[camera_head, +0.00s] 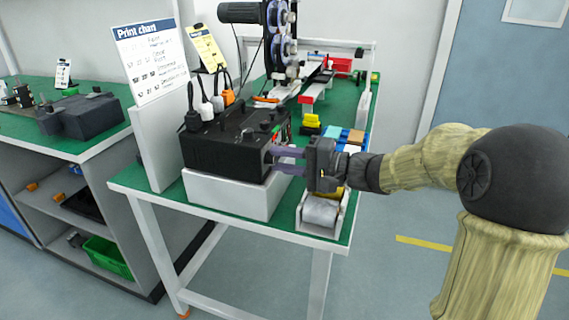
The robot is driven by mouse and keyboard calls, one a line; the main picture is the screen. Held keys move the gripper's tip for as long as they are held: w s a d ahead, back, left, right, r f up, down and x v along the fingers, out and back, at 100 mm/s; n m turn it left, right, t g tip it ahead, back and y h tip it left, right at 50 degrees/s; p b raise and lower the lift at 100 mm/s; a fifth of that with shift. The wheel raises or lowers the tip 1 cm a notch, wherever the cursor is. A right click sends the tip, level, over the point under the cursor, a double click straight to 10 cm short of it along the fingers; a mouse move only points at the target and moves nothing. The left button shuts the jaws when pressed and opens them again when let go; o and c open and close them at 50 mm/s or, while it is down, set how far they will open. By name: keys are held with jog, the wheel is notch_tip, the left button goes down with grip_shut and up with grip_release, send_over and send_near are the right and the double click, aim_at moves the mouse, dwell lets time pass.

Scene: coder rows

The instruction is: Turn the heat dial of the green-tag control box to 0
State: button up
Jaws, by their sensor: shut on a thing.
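A black control box (222,152) stands on a white block (228,194) near the front of the green-topped table. Small knobs show on its top, and several cables rise from its back. Small red and green marks show at its right-hand face. My gripper (273,160) reaches in from the right, its two fingers at that face. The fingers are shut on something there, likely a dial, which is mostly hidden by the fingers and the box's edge. The dial's setting and the tag cannot be read in this view.
A print chart (150,60) and a yellow card (206,48) stand behind the box. A roll in a white holder (323,211) sits just below my gripper. Coloured blocks (312,121) lie behind it. Another bench (60,140) stands at the left. The floor in front is clear.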

jog(key=shift+f, duration=0.15)
jog(key=o, duration=1)
jog(key=p+v, duration=0.2)
jog(key=v, duration=1.5)
jog(key=shift+d+p, duration=0.25)
jog(key=shift+p, duration=0.15)
